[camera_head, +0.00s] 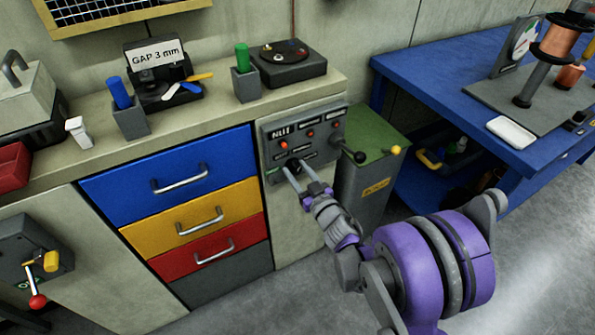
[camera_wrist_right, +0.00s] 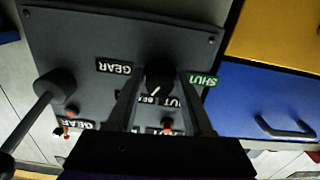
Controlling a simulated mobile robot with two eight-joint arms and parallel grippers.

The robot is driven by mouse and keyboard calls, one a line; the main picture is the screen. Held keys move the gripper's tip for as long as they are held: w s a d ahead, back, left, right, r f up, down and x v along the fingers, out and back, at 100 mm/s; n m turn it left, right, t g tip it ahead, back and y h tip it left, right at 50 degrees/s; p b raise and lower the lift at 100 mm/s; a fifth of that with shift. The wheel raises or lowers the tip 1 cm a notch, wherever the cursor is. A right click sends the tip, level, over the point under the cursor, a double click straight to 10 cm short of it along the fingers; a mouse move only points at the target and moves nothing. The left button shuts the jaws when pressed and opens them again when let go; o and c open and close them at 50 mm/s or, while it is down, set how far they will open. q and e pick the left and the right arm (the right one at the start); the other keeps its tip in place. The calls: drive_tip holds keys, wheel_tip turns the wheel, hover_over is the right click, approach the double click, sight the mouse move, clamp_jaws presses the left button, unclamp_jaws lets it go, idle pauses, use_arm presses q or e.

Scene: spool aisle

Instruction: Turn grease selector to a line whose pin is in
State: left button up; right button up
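The dark grease panel (camera_head: 303,131) is on the cabinet front, with several small lamps or pins in a row, one bright red under NUT. Whether each pin is in or out is too small to tell. The black selector knob (camera_wrist_right: 160,73) is low on the panel, with a white mark toward its lower side in the wrist view. GEAR and a green SHUT label flank it; NUT and a partly hidden label are below. My right gripper (camera_head: 304,169) is open, its fingers (camera_wrist_right: 160,92) apart around the knob; contact is unclear. My left gripper is out of view.
A black-knobbed lever (camera_head: 352,155) juts out at the panel's right, above a green-topped bin (camera_head: 372,142). The drawers (camera_head: 180,172) are left of the panel. A blue bench (camera_head: 450,90) stands right. The counter above holds a round-dial device (camera_head: 286,62) and cups.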

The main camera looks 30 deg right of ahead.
drive_tip(key=shift+o, duration=1.3)
drive_tip(key=shift+s, duration=0.1)
drive_tip(key=s, duration=1)
drive_tip(key=shift+s+p, duration=0.3)
drive_tip(key=shift+s, duration=0.05)
drive_tip(key=shift+r, duration=0.1)
